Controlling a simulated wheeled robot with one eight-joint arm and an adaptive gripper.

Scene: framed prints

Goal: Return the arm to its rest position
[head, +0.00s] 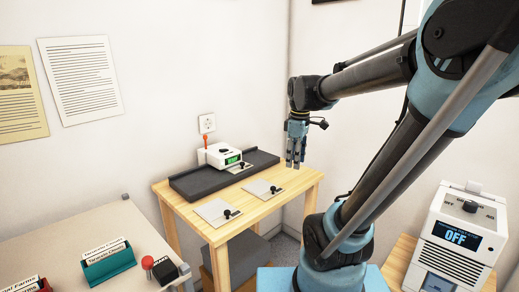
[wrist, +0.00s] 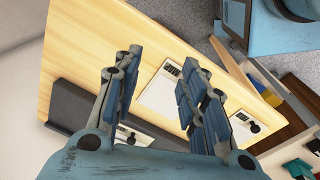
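My arm (head: 375,75) reaches in from the upper right of the head view, bent and held in the air. My gripper (head: 295,163) hangs fingers-down above the right part of the small wooden table (head: 308,182), apart from it. In the wrist view the fingers of my gripper (wrist: 160,85) stand apart with nothing between them. The wooden table (wrist: 80,45) lies beneath them.
The table bears a dark tray (head: 185,184) with a white device (head: 218,156), and white plates (head: 263,189) with black knobs. A desk (head: 60,238) with a teal file holder (head: 108,266) stands left. A white machine (head: 455,240) reading OFF stands right.

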